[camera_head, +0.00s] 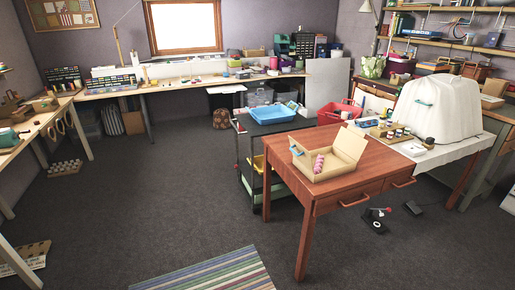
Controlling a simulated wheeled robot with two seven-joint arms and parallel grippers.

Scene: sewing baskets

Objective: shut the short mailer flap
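An open brown cardboard mailer (327,174) sits on the near left part of the reddish wooden table (367,176). One broad panel (350,143) stands raised at its back right. A smaller raised part shows at its left end, but I cannot tell its exact angle. A pink, bumpy item (319,163) lies in the mailer towards the front. A small blue item (297,151) shows at its left end. Neither of my grippers is in view.
A black cart with a blue tray (272,113) stands behind the table's left side. A red bin (340,112), jars and a white-covered bulky object (438,105) are behind and right. Carpet left of the table is open, with a striped rug (210,275) in front.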

